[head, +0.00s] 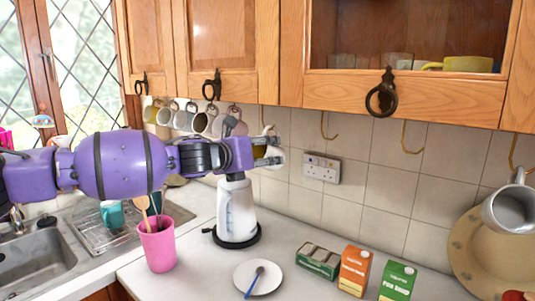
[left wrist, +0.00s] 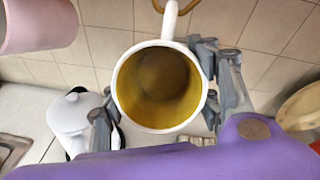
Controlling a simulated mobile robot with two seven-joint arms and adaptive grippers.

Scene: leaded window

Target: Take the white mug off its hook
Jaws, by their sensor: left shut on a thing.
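A white mug with a yellow inside (left wrist: 122,98) is held between the fingers of my left gripper (left wrist: 160,100) in the left wrist view. Its mouth faces that camera, and its handle points up toward a brass hook (left wrist: 184,7) at the top edge. I cannot tell whether handle and hook touch. In the head view the mug (head: 274,158) shows partly behind my left gripper (head: 264,152), under the wall cupboards. My right gripper is not in view.
Several mugs (head: 183,118) hang in a row left of the gripper. A white kettle (head: 236,212) stands below it. A pink utensil cup (head: 158,248), plate (head: 262,286) and cartons (head: 354,270) stand on the counter.

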